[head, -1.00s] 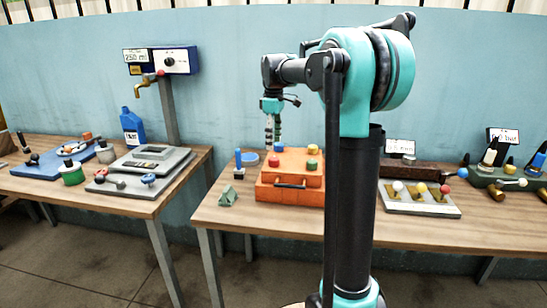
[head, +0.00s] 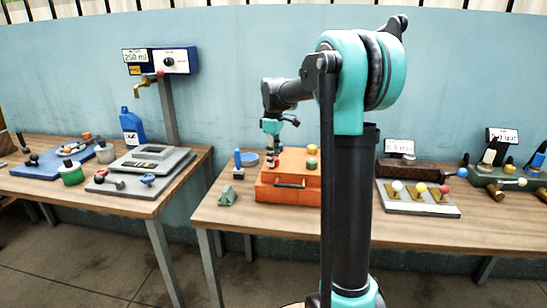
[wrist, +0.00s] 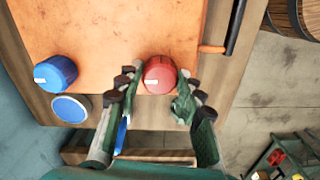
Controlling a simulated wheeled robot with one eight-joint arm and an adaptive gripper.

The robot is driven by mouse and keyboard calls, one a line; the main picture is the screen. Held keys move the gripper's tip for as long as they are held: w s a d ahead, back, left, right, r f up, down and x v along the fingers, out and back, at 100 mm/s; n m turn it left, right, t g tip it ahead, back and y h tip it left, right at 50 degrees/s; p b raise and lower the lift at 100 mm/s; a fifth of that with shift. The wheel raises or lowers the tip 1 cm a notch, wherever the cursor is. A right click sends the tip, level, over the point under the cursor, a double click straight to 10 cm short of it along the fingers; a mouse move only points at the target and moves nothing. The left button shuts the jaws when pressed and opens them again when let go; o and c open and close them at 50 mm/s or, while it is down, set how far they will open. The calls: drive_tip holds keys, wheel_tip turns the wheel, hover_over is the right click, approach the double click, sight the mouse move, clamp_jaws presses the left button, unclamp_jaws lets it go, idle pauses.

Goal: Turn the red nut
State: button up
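In the wrist view my gripper (wrist: 160,82) is open, with one finger on each side of the nut. The fingertips are close to its sides, and I cannot tell whether they touch it. In the head view my gripper (head: 273,159) is down at the left part of the orange box (head: 290,193) and partly hides the nut.
The box has a dark front handle (head: 290,184). A small green block (head: 227,195) stands at front left.

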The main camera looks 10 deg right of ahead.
drive_tip(key=c, duration=0.6)
drive_tip(key=shift+m, duration=0.4)
drive_tip(key=m, duration=0.4)
drive_tip(key=shift+m, duration=0.4)
drive_tip(key=m, duration=1.2)
drive_tip(key=shift+m, duration=0.3)
drive_tip(key=m, duration=0.5)
drive_tip(key=shift+m, duration=0.3)
